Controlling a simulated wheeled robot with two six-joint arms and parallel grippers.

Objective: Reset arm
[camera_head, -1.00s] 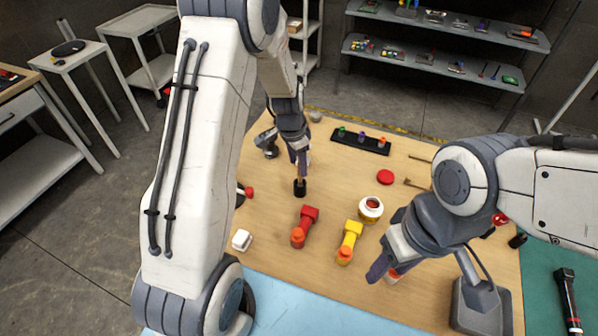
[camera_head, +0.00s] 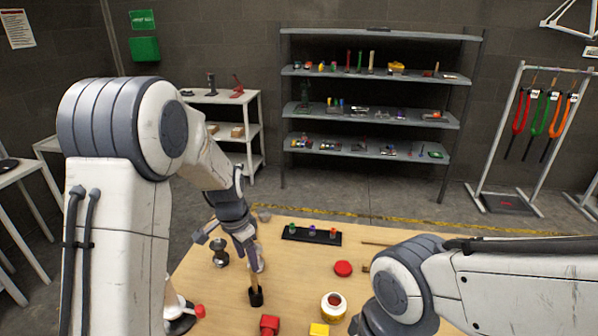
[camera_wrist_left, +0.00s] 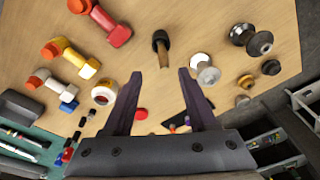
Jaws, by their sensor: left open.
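My left gripper (camera_head: 252,258) is over the wooden table (camera_head: 205,300), pointing down. In the left wrist view its two dark fingers (camera_wrist_left: 160,75) are spread apart with nothing between the tips. A black piece with a wooden handle (camera_head: 256,297) stands upright just below it in the head view. The same piece shows in the left wrist view (camera_wrist_left: 160,42) beyond the fingertips, apart from both. My right arm comes in from the right, and its gripper is below the lower picture edge.
On the table are a white-yellow jar (camera_head: 334,307), a red disc (camera_head: 343,268), a black strip with coloured pegs (camera_head: 312,236) and a dark metal spool (camera_head: 219,252). Red (camera_head: 269,325) and yellow (camera_head: 319,329) pieces lie near the front. Shelves (camera_head: 375,74) stand behind.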

